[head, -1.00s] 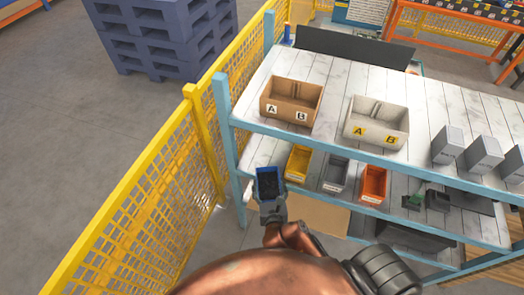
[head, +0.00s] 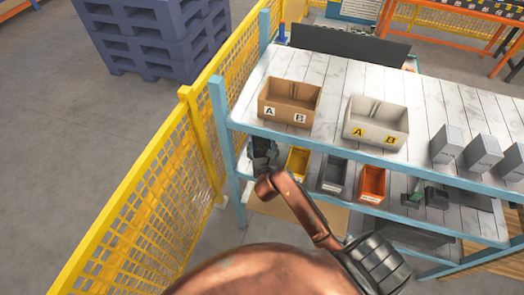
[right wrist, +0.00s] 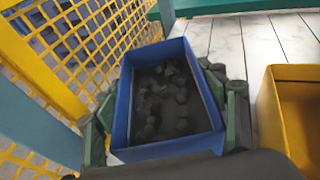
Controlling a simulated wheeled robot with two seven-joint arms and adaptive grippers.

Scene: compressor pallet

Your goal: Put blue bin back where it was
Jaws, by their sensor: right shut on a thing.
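The blue bin (right wrist: 172,150) fills the middle of the right wrist view and holds many small dark pieces. My right gripper (head: 262,152) is shut on it, with a green-edged finger along each side of the bin. In the head view the gripper is at the left end of the lower shelf (head: 327,160), left of the yellow bin (head: 298,163), and it hides the bin. In the right wrist view the yellow bin (right wrist: 290,105) stands to the right with a gap between. I cannot tell whether the blue bin touches the shelf. My left gripper is not in view.
A grey bin (head: 334,174) and an orange bin (head: 372,184) stand further right on the lower shelf. A blue rack post (head: 226,145) and yellow mesh fence (head: 150,205) are close on the left. Brown (head: 290,102) and white (head: 376,122) boxes stand on the upper shelf.

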